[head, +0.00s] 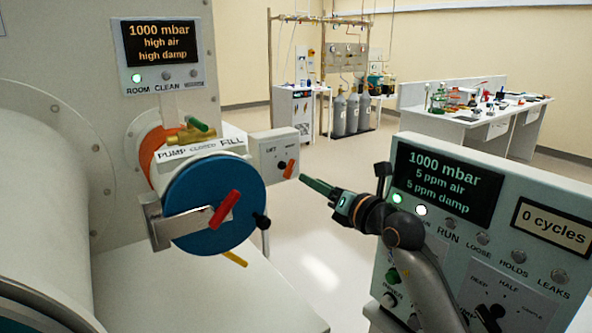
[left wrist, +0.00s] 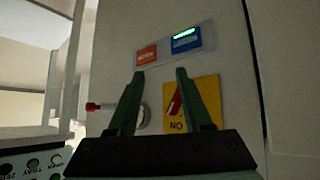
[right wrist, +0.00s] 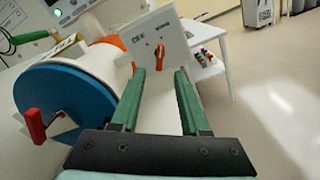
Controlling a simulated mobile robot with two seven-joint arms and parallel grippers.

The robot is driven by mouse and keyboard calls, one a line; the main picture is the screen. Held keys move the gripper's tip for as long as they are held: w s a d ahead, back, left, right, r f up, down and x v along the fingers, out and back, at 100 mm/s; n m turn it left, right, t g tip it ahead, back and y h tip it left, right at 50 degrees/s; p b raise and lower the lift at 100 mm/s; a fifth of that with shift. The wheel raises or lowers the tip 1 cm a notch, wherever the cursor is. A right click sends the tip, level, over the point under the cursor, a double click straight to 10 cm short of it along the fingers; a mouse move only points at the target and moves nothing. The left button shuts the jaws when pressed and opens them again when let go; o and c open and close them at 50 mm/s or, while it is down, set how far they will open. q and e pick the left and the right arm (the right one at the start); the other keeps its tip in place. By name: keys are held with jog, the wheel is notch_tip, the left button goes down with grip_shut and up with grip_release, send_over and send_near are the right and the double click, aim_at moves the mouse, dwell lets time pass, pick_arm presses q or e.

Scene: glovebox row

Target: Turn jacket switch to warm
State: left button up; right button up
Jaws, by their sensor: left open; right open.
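The jacket switch is a small orange knob (head: 289,168) on a white plate (head: 268,150) just behind the blue round door (head: 205,205). In the right wrist view the knob (right wrist: 159,50) stands roughly upright between two labels; the right one looks like WARM and the left one is hard to read. My right gripper (head: 312,186) is open and empty, a little right of and nearer than the knob. In the right wrist view its fingertips (right wrist: 160,76) lie just below the knob, apart from it. My left gripper (left wrist: 160,75) is open and empty, seen only in the left wrist view.
A red handle (head: 224,209) and a black knob stick out from the blue door. A grey control panel (head: 455,165) stands at the right, beside my right arm. In the left wrist view, a yellow sign (left wrist: 205,95) and a red-tipped lever (left wrist: 95,106) are near my left fingers.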

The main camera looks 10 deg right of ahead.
aim_at(292, 170)
jog(key=x, duration=0.7)
jog(key=shift+w+a+p, duration=0.15)
jog(key=shift+w+p, duration=0.1)
jog(key=shift+p, duration=0.05)
grip_shut()
dwell(0.4)
